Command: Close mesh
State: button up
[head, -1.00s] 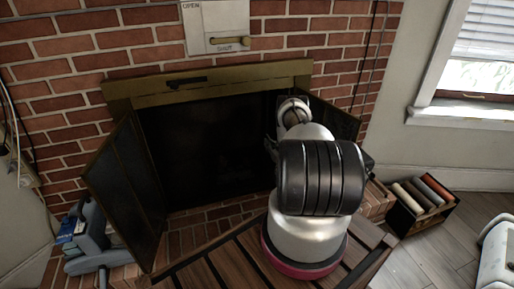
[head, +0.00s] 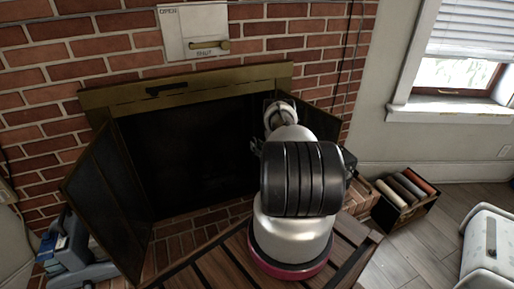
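The fireplace has a brass top frame (head: 190,85) and a dark opening (head: 190,150). Its left dark mesh-like panel (head: 105,205) stands swung outward into the room, apart from the opening. A right dark panel (head: 328,118) also stands angled outward; my arm covers most of it. I cannot tell whether a separate mesh hangs inside the dark opening. My arm reaches in front of the right half of the opening. Small dark parts show at both sides of its black link, and they may belong to my gripper. The fingertips and anything between them are hidden.
An open/shut damper plate (head: 193,32) is on the brick wall above. A blue-grey appliance (head: 68,255) stands beside the left panel. A box of rolls (head: 405,198) and a white padded object (head: 490,248) are at right. Wood floor (head: 415,258) is clear between them.

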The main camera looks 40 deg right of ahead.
jog(key=shift+s, duration=0.1)
jog(key=s+a, duration=0.1)
jog(key=s, duration=1)
jog(key=shift+s+a, duration=0.25)
jog(key=shift+s, duration=0.1)
